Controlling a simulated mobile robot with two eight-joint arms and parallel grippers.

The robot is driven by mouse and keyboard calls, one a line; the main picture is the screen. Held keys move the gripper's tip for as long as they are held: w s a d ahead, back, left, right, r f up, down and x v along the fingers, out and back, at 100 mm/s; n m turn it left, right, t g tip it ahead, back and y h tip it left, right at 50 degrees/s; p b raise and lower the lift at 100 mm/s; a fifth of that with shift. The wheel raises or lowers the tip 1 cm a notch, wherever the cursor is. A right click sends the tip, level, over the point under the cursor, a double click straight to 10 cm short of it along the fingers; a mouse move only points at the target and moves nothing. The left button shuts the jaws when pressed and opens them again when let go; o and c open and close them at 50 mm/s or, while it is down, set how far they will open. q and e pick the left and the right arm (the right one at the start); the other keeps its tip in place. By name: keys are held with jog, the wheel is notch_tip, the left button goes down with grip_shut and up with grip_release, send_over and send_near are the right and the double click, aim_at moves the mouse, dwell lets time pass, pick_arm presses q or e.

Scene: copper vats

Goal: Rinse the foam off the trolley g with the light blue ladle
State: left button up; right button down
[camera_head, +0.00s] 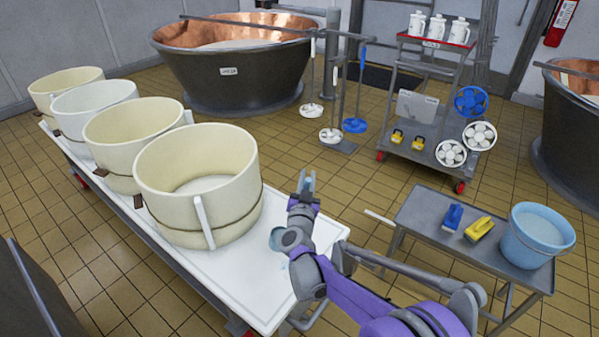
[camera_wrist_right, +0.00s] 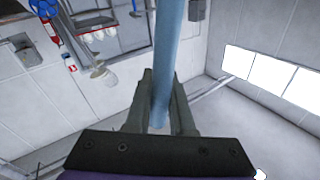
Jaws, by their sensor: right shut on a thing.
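My right gripper (camera_head: 306,187) is above the right end of a long white-topped trolley (camera_head: 235,290). It is shut on the light blue handle of the ladle (camera_wrist_right: 168,50), which runs up between the fingers in the right wrist view. A pale blue rounded part (camera_head: 277,239), which looks like the ladle's bowl, shows beside my wrist, tilted above the trolley top. I cannot tell whether it holds water. I cannot make out foam clearly, and no letter g is readable on this trolley. My left gripper is not in view.
Several cream tubs stand on the trolley, the nearest (camera_head: 180,190) close to my gripper. At right, a low grey table (camera_head: 420,217) bears a light blue bucket (camera_head: 528,250) and two brushes. A rack cart (camera_head: 408,150) and copper vats (camera_head: 232,85) stand behind.

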jog(key=s+d+f+m+t+h+b, duration=0.1)
jog(key=s+d+f+m+h+b, duration=0.1)
jog(key=s+d+f+m+b, duration=0.5)
jog(key=s+d+f+m+t+h+b, duration=0.1)
jog(key=s+d+f+m+h+b, duration=0.15)
jog(key=d+f+m+b, duration=0.55)
jog(key=d+f+m+g+h+p, duration=0.1)
jog(key=d+f+m+h, duration=0.1)
jog(key=f, duration=0.5)
jog(key=s+d+f+m+h+p, duration=0.1)
jog(key=d+f+m+h, duration=0.1)
jog(key=f+m, duration=0.3)
jog(key=shift+s+d+f+g+h, duration=0.35)
jog(key=shift+f+h, duration=0.4)
jog(key=shift+f, duration=0.75)
jog(key=shift+w+a, duration=0.1)
